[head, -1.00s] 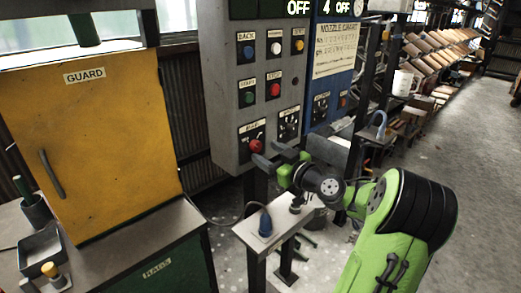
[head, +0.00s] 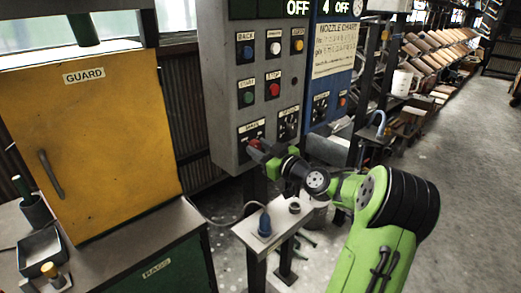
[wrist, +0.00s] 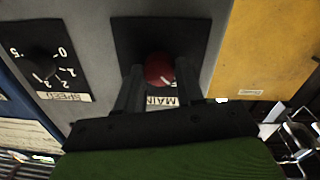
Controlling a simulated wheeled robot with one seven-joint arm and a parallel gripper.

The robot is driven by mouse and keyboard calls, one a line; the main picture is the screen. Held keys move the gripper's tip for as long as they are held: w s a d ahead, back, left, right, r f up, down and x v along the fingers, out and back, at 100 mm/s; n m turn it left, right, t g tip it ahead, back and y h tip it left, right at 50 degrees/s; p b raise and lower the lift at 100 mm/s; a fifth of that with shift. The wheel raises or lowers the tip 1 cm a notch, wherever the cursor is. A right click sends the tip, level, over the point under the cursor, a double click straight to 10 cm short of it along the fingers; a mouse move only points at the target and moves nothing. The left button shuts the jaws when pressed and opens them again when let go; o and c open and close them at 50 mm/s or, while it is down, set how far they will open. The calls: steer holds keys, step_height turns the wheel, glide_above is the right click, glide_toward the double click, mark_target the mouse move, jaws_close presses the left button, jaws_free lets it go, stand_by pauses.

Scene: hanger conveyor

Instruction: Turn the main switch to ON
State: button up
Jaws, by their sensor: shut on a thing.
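The main switch is a red knob (wrist: 159,70) on a black plate at the bottom left of the grey control panel (head: 225,100). A partly covered label below it reads "MAIN" in the wrist view. In the head view the red knob (head: 254,143) shows just beyond my gripper (head: 258,148). In the wrist view my gripper (wrist: 158,85) has its two dark fingers on either side of the knob, shut on it. The knob's ON and OFF marks are mostly hidden by the fingers. The display at the panel's top reads "OFF".
A speed dial (wrist: 40,65) sits beside the main switch. Several push buttons (head: 273,90) are above it. A small grey stand (head: 275,225) with a blue-based item is below the arm. A yellow guard door (head: 95,140) stands at left. Open floor lies at right.

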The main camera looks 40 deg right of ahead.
steer(key=m+p, duration=0.1)
steer(key=m, duration=0.3)
steer(key=shift+r+m+p, duration=0.1)
steer(key=shift+m+p, duration=0.2)
steer(key=shift+m, duration=0.1)
steer(key=m+p, duration=0.2)
steer(key=m, duration=0.1)
steer(key=shift+d+m, duration=0.1)
steer(key=shift+m, duration=0.2)
steer(key=m+p, duration=0.3)
steer(key=m, duration=0.2)
steer(key=shift+d+g, duration=0.1)
steer(key=shift+g, duration=0.2)
steer(key=shift+m+y+p, duration=0.5)
steer(key=shift+m+p, duration=1.25)
steer(key=shift+m, duration=0.25)
steer(key=o, duration=1)
steer(key=shift+o, duration=0.2)
